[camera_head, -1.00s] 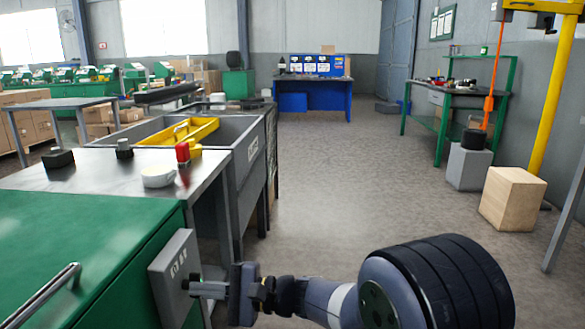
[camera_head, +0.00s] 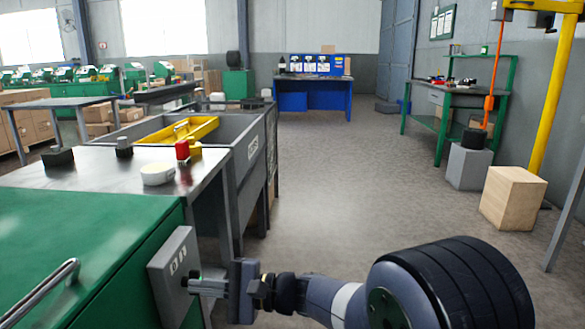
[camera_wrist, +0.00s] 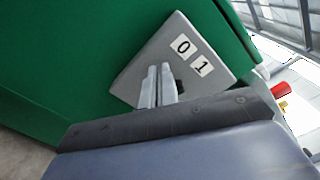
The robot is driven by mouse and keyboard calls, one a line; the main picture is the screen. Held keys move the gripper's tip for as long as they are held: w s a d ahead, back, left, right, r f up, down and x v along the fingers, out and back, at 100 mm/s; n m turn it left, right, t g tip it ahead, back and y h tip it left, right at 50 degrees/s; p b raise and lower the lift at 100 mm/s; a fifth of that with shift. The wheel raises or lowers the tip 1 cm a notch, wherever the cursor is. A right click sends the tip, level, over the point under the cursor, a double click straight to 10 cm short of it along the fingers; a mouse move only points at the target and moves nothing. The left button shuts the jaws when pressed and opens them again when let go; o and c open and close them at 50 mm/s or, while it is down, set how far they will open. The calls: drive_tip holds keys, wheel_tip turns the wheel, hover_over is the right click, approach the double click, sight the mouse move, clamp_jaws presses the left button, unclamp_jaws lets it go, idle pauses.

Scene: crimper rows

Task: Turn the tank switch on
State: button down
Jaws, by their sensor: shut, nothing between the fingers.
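The tank switch is a grey plate (camera_head: 172,262) on the side of a green cabinet, with white labels on its face. In the wrist view the plate (camera_wrist: 190,62) carries the labels 0 and 1, and a small dark part of the switch (camera_wrist: 179,87) shows just beside my fingers. My gripper (camera_head: 190,284) is shut and empty, its fingertips at the plate below the labels. In the wrist view my fingers (camera_wrist: 158,84) lie together in front of the plate and hide part of the switch. I cannot tell whether they touch it.
The green cabinet (camera_head: 80,240) has a metal handle (camera_head: 45,292) on top. Behind it a metal table (camera_head: 95,170) holds a white bowl (camera_head: 158,175) and a red object (camera_head: 183,150). A wooden box (camera_head: 513,198) stands at right. The floor between is clear.

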drive_tip(key=d, duration=0.5)
drive_tip(key=shift+s+d, duration=0.2)
drive_tip(key=shift+d, duration=0.2)
drive_tip(key=m+p, duration=0.2)
drive_tip(key=p, duration=0.1)
drive_tip(key=r+m+p, duration=0.1)
drive_tip(key=m+p, duration=0.1)
drive_tip(key=p, duration=0.2)
drive_tip(key=d+m+p, duration=0.1)
drive_tip(key=m+p, duration=0.1)
drive_tip(key=p, duration=0.2)
drive_tip(key=shift+w+r, duration=0.2)
drive_tip(key=shift+w, duration=0.1)
drive_tip(key=shift+w+a+f, duration=0.1)
drive_tip(key=shift+w+a, duration=0.05)
drive_tip(key=shift+a, duration=1.6)
drive_tip(key=shift+w+a, duration=0.1)
drive_tip(key=shift+a, duration=1.6)
drive_tip(key=shift+w+f+b, duration=0.4)
drive_tip(key=shift+f+b, duration=0.1)
drive_tip(key=shift+b, duration=0.1)
